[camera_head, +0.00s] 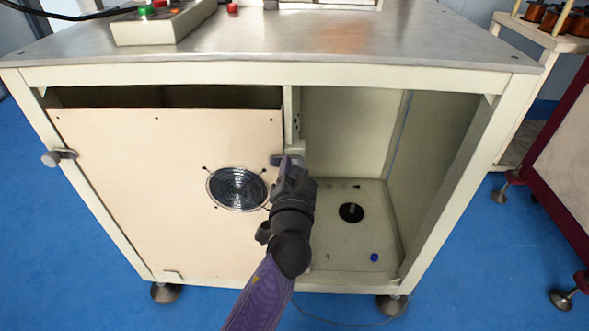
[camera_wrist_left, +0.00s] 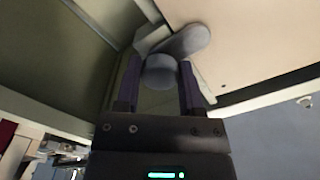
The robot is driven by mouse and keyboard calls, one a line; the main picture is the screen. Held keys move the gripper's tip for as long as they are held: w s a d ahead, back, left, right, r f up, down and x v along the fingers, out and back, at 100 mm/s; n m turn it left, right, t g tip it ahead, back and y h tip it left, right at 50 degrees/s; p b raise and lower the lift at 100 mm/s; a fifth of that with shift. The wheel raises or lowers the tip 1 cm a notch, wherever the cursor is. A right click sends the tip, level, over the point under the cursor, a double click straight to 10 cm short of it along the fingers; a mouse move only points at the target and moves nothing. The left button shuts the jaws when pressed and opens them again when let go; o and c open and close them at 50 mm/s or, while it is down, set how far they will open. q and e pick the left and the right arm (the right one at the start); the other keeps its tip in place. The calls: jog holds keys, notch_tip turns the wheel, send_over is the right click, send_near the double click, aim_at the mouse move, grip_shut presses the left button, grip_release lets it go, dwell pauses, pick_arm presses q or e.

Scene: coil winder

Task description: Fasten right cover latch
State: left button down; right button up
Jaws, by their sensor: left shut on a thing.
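The beige cover (camera_head: 150,200) stands upright over the left half of the cabinet front, with a round fan grille (camera_head: 237,188) in it. The right cover latch (camera_head: 276,160) is a small grey piece at the cover's right edge, mostly hidden by my gripper in the head view. My left gripper (camera_head: 291,164) is at this latch. In the left wrist view its fingers (camera_wrist_left: 158,80) are shut on the latch's round grey knob (camera_wrist_left: 160,72). The latch's flat rounded lever (camera_wrist_left: 187,40) appears to reach across the cover's edge (camera_wrist_left: 260,40). My right gripper is out of view.
The left cover latch (camera_head: 58,157) sits at the cover's left edge. The cabinet's right bay (camera_head: 345,240) is open, with a blue cap (camera_head: 374,257) on its floor. A metal tabletop (camera_head: 300,40) overhangs above. A maroon-framed stand (camera_head: 560,170) is at right.

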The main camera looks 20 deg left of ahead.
pick_arm(q)
jog(key=shift+m, duration=0.3)
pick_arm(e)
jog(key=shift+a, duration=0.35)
pick_arm(q)
jog(key=shift+c, duration=1.1)
grip_release()
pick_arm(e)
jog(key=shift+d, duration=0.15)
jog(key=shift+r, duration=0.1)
